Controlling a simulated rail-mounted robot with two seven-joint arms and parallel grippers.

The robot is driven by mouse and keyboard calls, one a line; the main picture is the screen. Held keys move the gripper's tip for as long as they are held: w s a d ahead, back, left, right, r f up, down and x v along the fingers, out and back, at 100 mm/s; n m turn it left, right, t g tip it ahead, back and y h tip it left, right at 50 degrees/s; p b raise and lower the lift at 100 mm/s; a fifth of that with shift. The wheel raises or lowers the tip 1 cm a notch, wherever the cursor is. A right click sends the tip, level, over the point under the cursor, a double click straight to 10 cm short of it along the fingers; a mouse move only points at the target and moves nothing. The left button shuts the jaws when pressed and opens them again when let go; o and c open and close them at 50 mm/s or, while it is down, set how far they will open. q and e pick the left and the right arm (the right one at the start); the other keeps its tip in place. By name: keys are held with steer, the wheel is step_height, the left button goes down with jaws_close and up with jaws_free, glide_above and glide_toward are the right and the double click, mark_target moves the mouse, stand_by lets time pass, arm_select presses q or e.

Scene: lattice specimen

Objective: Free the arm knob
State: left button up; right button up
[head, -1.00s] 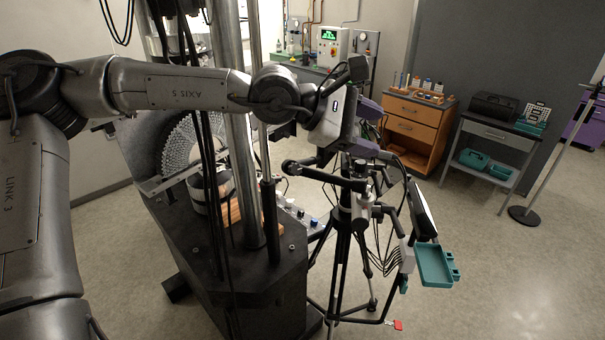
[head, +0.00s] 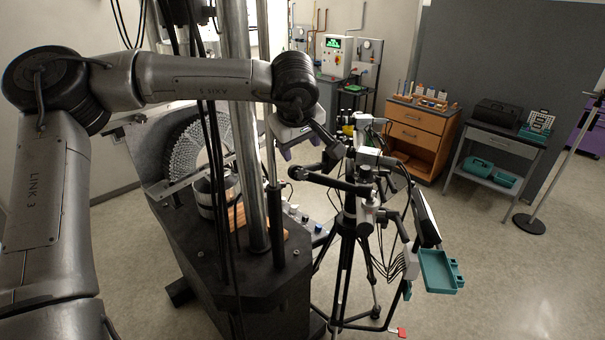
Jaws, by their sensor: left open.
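My left gripper (head: 300,148) has a pale body and purple fingers. It points down, open, with nothing visible between its fingers. It hangs behind the steel column, above and close to the black articulated arm (head: 335,182) on the tripod (head: 347,240). That arm has a dark rounded end (head: 297,172) at its left, below the gripper, and a grey-black joint (head: 367,192) at its right. I cannot tell for certain which of these parts is the arm knob. No contact between gripper and arm is clear. My right gripper is out of view.
The black test frame (head: 225,265) with its steel column (head: 245,170) and hanging cables stands left of the tripod. A teal tray (head: 437,272) and thin cables hang on the tripod's right. A wooden drawer cabinet (head: 420,135) stands behind.

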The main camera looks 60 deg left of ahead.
mark_target(303, 175)
arm_select(q)
steer(key=p+x, duration=0.1)
steer(key=x, duration=1)
steer(key=shift+p, duration=0.4)
steer(key=shift+x, duration=0.75)
steer(key=shift+f, duration=0.1)
